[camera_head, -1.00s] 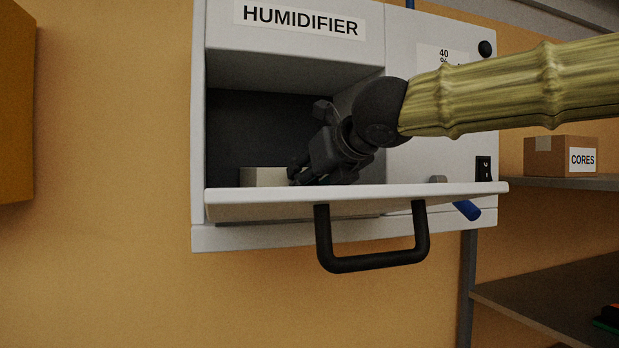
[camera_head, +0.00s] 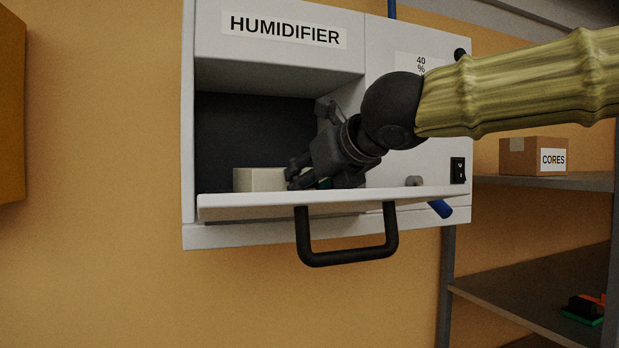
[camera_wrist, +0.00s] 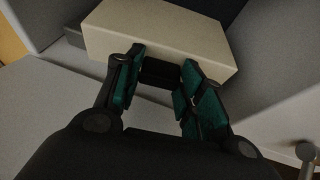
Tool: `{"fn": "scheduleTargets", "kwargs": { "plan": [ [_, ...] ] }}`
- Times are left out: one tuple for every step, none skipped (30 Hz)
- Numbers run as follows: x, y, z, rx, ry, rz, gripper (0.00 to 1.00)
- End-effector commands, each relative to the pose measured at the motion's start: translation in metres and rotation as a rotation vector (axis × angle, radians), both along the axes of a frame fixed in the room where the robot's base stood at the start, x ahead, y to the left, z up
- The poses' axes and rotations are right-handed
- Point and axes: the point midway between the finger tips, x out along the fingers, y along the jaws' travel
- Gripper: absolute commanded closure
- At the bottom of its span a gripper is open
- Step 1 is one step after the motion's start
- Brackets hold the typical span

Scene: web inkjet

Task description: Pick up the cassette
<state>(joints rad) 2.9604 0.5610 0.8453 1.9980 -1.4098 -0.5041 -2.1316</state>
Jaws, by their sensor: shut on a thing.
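The cassette (camera_head: 258,180) is a cream-coloured box inside the open humidifier (camera_head: 255,125), low in its dark compartment, just behind the lowered door (camera_head: 240,207). In the wrist view the cassette (camera_wrist: 165,38) lies across the top of the picture, ahead of the fingers. My gripper (camera_head: 297,178) reaches into the compartment from the right, at the cassette's right end. In the wrist view my gripper (camera_wrist: 160,72) has its green-padded fingers shut on a dark part, seemingly a handle, at the cassette's near face. The fingers partly hide that part.
A black bar handle (camera_head: 347,255) hangs from the lowered door. To the right, a shelf (camera_head: 560,181) bears a cardboard box labelled CORES (camera_head: 532,157); a green and red item (camera_head: 585,310) lies on a lower shelf.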

Motion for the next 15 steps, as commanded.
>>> {"fn": "scheduleTargets", "kwargs": {
  "plan": [
    [-0.0005, 0.0012, 0.0005, 0.0, -0.001, 0.002, 0.92],
    [-0.0006, 0.002, 0.0003, 0.001, -0.001, 0.003, 0.92],
    [-0.0006, 0.0028, 0.0004, 0.0, -0.001, 0.004, 0.92],
    [-0.0006, 0.0035, 0.0004, 0.001, -0.001, 0.005, 0.92],
    [-0.0006, 0.004, 0.0004, 0.0, -0.001, 0.007, 0.92],
    [-0.0006, 0.0046, 0.0004, 0.0, -0.001, 0.008, 0.92],
    [-0.0006, 0.0049, 0.0004, 0.0, -0.001, 0.008, 0.92],
    [-0.0006, 0.0053, 0.0005, 0.001, -0.001, 0.009, 0.92],
    [-0.0006, 0.0054, 0.0004, 0.0, -0.001, 0.009, 0.59],
    [-0.0005, 0.0054, 0.0005, 0.0, -0.001, 0.009, 0.54],
    [-0.0005, 0.0054, 0.0005, 0.0, -0.001, 0.009, 0.48],
    [-0.0005, 0.0053, 0.0004, 0.0, -0.001, 0.009, 0.41],
    [-0.0005, 0.0051, 0.0005, 0.0, -0.001, 0.008, 0.36],
    [-0.0005, 0.005, 0.0004, 0.0, 0.0, 0.008, 0.36],
    [-0.0005, 0.0048, 0.0003, 0.0, 0.0, 0.008, 0.36]
  ]
}}
